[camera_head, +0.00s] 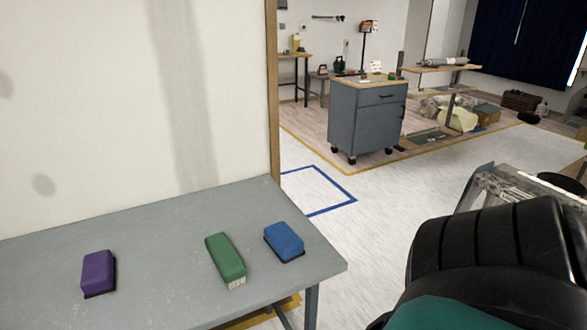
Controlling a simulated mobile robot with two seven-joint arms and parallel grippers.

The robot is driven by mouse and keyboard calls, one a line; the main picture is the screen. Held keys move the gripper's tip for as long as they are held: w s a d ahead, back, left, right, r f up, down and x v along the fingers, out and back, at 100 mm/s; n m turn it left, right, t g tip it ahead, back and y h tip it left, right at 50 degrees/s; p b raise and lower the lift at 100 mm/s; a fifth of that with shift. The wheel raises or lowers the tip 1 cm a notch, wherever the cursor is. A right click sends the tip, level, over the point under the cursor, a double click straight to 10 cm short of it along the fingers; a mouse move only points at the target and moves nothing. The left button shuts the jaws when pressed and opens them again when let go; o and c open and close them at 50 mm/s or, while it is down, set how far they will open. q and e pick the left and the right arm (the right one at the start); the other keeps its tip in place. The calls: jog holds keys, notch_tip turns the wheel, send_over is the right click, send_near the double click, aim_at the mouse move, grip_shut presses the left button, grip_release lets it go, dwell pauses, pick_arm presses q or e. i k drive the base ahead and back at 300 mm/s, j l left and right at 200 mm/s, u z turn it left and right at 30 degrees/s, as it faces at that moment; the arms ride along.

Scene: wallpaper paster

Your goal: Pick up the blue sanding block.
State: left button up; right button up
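The blue sanding block (284,241) lies on the grey table (180,222) near its right end. It has a blue top and a dark underside. A green block (226,257) with a pale bristly lower edge lies just left of it, with a small gap between them. A purple block (98,272) with a dark underside lies further left on the same table. Neither of my grippers shows in the head view. A black, ribbed, rounded form fills the lower right, and I cannot tell for sure what it is.
A pale wall with a wooden edge (272,90) rises behind the table. A grey wheeled cabinet (367,120) stands beyond on the floor. A stepladder (520,188) stands at the right. The table between the purple and green blocks is clear.

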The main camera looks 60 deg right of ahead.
aim_at(287, 245)
jog(key=z, duration=2.85)
